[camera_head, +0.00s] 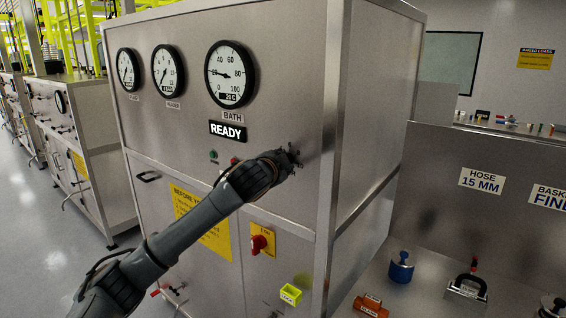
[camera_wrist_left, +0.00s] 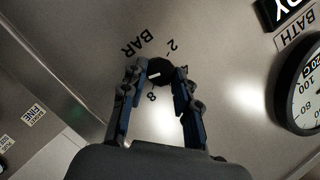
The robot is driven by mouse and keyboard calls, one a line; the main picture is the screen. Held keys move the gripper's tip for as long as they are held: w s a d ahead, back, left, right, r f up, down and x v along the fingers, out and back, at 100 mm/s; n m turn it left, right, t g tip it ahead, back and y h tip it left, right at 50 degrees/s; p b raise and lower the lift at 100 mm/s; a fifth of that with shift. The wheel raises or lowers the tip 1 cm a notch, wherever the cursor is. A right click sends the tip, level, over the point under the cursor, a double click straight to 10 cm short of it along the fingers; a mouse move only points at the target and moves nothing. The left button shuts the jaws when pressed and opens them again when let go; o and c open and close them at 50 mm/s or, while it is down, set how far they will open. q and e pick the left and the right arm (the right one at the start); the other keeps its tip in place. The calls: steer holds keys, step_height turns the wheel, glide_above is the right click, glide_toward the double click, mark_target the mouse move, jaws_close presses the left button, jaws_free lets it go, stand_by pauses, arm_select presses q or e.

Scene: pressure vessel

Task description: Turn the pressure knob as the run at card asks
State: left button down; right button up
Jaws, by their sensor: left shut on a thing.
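The pressure knob (camera_wrist_left: 160,68) is a small black round knob with a white pointer mark, set in the grey panel. In the wrist view the lettering BAR, a 2 and an 8 stand around it; other figures are partly hidden. The white mark points to the lower left in that view. My left gripper (camera_wrist_left: 159,76) has one finger on each side of the knob and is shut on it. In the head view my left gripper (camera_head: 290,158) is against the panel right of the READY display and hides the knob. I see no legible run at card. My right gripper is not in view.
Three round gauges, including the BATH gauge (camera_head: 230,74), sit above the lit READY display (camera_head: 228,130). A red rotary switch (camera_head: 260,243) is below my arm.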

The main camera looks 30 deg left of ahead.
arm_select(q)
steer(key=c, duration=1)
jaws_free()
steer(key=v, duration=1.2)
steer(key=shift+f, duration=0.1)
